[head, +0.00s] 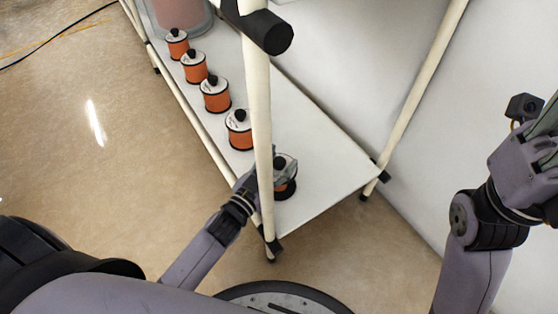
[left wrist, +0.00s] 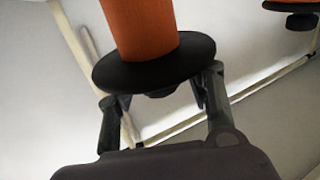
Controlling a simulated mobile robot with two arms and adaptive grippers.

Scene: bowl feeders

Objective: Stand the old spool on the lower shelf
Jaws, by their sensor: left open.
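An orange spool (head: 287,189) with black rims and a pale top stands on the white shelf board (head: 328,163) near its front end; the shelf post partly hides it. My left gripper (head: 281,169) is at this spool's top. In the left wrist view the spool (left wrist: 142,27) hangs down from the top edge, and its black flange and small knob face my left gripper (left wrist: 161,96). The fingers are open, one on each side of the knob, with a gap visible. My right gripper (head: 545,120) is at the right edge, away from the shelf, partly cut off.
Several similar orange spools, the nearest one (head: 239,131), stand in a row along the shelf's left side. A clear container (head: 181,12) is behind them. A cream post (head: 258,120) rises in front of the nearby spool. The shelf's right part is bare.

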